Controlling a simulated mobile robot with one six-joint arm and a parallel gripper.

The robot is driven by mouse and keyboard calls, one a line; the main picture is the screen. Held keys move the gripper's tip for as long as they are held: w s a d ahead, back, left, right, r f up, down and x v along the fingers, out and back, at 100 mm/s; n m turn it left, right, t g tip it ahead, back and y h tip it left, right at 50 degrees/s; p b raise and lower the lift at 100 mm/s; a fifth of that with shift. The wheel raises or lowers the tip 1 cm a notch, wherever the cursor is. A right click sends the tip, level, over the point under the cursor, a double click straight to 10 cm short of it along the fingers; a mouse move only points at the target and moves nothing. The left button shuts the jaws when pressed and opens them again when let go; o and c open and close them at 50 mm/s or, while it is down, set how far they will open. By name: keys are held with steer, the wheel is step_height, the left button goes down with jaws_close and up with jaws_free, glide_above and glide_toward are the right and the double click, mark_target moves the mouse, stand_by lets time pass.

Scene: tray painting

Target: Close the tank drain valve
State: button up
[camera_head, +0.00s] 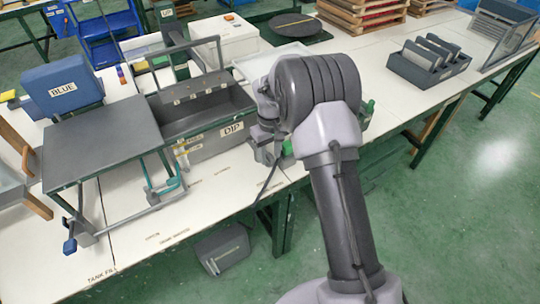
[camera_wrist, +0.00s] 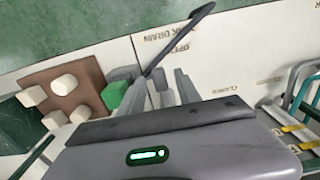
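The drain valve shows as a dark grey lever (camera_wrist: 178,38) in the wrist view, slanting past the printed words DRAIN and OPEN. The word CLOSED is printed on the table (camera_wrist: 232,62) farther right. In the head view the thin dark lever (camera_head: 267,183) hangs at the table's front edge, beside the grey tank (camera_head: 215,142) marked DIP. My gripper (camera_wrist: 163,88) is at the lever's near end, its grey fingers around or just beside it. I cannot tell whether they touch it or how far apart they are. In the head view my gripper (camera_head: 264,150) is partly hidden by my wrist.
A brown board with white pegs (camera_wrist: 68,92) and a green block (camera_wrist: 115,95) lie left of my fingers. A dark panel on a stand (camera_head: 100,140) with teal clamps is left of the tank. A grey slotted rack (camera_head: 428,72) stands at right. Green floor is open right.

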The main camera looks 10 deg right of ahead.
jaws_close()
stand_by(1.4)
